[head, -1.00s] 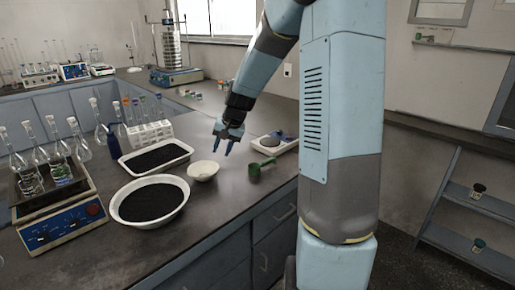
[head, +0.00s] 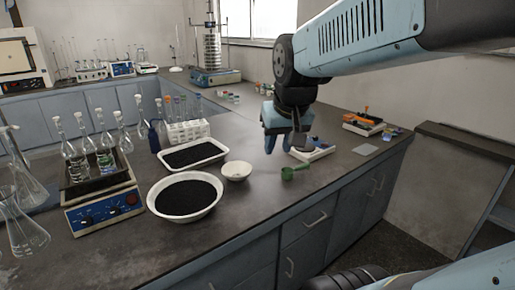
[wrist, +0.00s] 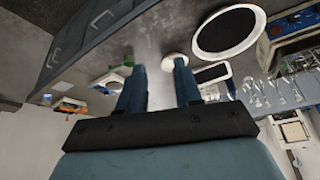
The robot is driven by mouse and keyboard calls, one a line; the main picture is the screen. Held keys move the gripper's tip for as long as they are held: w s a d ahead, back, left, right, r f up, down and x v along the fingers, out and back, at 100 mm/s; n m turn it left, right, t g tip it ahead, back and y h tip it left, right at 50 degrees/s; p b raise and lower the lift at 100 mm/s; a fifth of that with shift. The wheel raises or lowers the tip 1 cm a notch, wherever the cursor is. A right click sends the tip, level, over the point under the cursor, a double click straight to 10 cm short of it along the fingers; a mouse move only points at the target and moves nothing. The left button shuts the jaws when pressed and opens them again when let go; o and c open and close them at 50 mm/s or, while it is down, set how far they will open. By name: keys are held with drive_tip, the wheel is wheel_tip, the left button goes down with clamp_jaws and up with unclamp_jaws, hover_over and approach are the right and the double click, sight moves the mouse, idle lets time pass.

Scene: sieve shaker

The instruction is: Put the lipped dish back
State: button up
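A small white dish (head: 237,171), which I take to be the lipped dish, stands upright on the dark bench beside the black-filled containers. Its lip is too small to make out. It also shows in the wrist view (wrist: 175,57), beyond the fingertips. My gripper (head: 284,146) is above the bench, to the right of the dish and apart from it. In the wrist view the two fingers (wrist: 160,68) stand apart with nothing between them.
A white bowl (head: 217,204) and a white tray (head: 222,147), both holding black grains, stand left of the dish. A green scoop (head: 290,173) and a white balance (head: 322,152) lie to its right. Flasks, a tube rack (head: 188,139) and a blue hotplate (head: 104,212) crowd the left.

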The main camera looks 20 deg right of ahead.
drive_tip(key=s+d, duration=0.1)
drive_tip(key=s, duration=0.5)
drive_tip(key=shift+s+r+n+t, duration=0.3)
drive_tip(key=shift+n, duration=0.1)
